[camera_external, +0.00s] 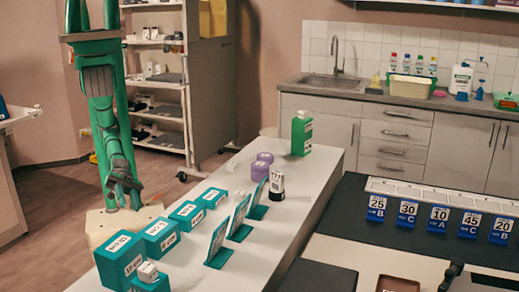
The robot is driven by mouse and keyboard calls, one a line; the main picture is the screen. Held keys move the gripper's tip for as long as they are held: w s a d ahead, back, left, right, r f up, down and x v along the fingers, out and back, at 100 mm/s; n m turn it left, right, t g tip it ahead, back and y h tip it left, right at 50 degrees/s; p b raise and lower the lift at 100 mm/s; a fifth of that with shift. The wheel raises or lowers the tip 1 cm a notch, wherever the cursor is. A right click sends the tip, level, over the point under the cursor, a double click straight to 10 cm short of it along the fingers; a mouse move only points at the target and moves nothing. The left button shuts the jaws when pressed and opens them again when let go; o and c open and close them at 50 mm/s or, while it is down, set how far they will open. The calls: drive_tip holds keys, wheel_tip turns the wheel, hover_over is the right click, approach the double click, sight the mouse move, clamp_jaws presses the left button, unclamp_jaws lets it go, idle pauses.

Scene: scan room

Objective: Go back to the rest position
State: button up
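My green arm rises from my cream base at the left of the external view and runs up out of the top edge of the picture. I cannot make out my gripper or its fingers in this view. The upper end of the arm is cut off, so I cannot tell whether anything is held.
Close to my base is a long white table (262,228) with teal boxes (120,259), upright teal cards (239,218), purple jars (261,168) and a green bottle (301,133). Shelves (160,93) stand behind me. A white cart (16,116) is at far left.

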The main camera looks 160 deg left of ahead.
drive_tip(key=s+d+f+m+g, duration=0.1)
drive_tip(key=s+d+m, duration=0.1)
drive_tip(key=s, duration=0.4)
drive_tip(key=s+d+f+m+g+h, duration=0.1)
drive_tip(key=s+d+m, duration=0.2)
drive_tip(key=s+m, duration=0.2)
drive_tip(key=shift+s+d+h, duration=0.3)
drive_tip(key=shift+s, duration=0.6)
drive_tip(key=shift+f, duration=0.1)
